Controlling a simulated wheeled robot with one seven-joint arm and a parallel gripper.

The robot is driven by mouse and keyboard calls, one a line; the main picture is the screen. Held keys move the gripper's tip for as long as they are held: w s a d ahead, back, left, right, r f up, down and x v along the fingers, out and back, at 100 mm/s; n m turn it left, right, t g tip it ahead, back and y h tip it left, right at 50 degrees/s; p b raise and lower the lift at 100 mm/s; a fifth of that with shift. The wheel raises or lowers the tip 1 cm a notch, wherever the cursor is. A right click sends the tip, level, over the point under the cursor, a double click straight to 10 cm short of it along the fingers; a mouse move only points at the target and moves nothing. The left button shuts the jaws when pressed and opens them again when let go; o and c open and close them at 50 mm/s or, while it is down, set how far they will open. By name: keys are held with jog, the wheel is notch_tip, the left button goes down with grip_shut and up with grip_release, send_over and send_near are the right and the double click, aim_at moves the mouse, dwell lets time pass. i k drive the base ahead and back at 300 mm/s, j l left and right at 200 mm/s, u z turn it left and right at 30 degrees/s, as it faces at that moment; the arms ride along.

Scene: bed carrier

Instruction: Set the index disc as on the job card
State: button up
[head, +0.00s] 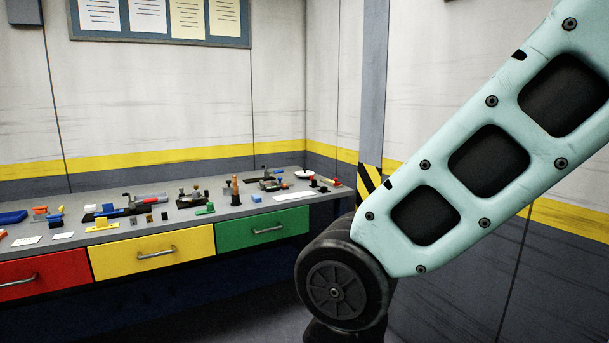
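I cannot make out the index disc for certain. A small white round dish-like thing (304,174) sits at the far right end of the grey workbench (160,222), and I cannot tell whether it is the disc. My arm crosses the right side of the view. My gripper is not in view.
The bench carries several small fixtures and loose parts, including an orange-brown upright piece (235,188). Its front has red (45,268), yellow (155,244) and green (262,229) drawers, all closed. A board with papers (160,39) hangs above. A striped post (371,180) stands right of the bench.

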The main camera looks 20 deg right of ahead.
aim_at(304, 173)
jog(key=i+j+u, duration=0.15)
jog(key=i+j, duration=0.2)
jog(key=i, duration=0.15)
jog(key=i+j+u, duration=0.1)
jog(key=i+j, duration=0.2)
jog(key=i, duration=0.25)
jog(key=i+j+u, duration=0.15)
jog(key=i, duration=0.35)
jog(key=i+j+u, duration=0.15)
jog(key=i+j, duration=0.15)
jog(key=i, duration=0.3)
jog(key=i+j+u, duration=0.1)
jog(key=i, duration=0.45)
jog(key=z, duration=2)
jog(key=i+l+u, duration=0.25)
jog(key=i+l, duration=0.4)
jog(key=i, duration=0.25)
jog(key=i+l+u, duration=0.25)
jog(key=i+l, duration=0.55)
jog(key=i+l+u, duration=0.25)
jog(key=i+l, duration=0.55)
jog(key=l, duration=0.15)
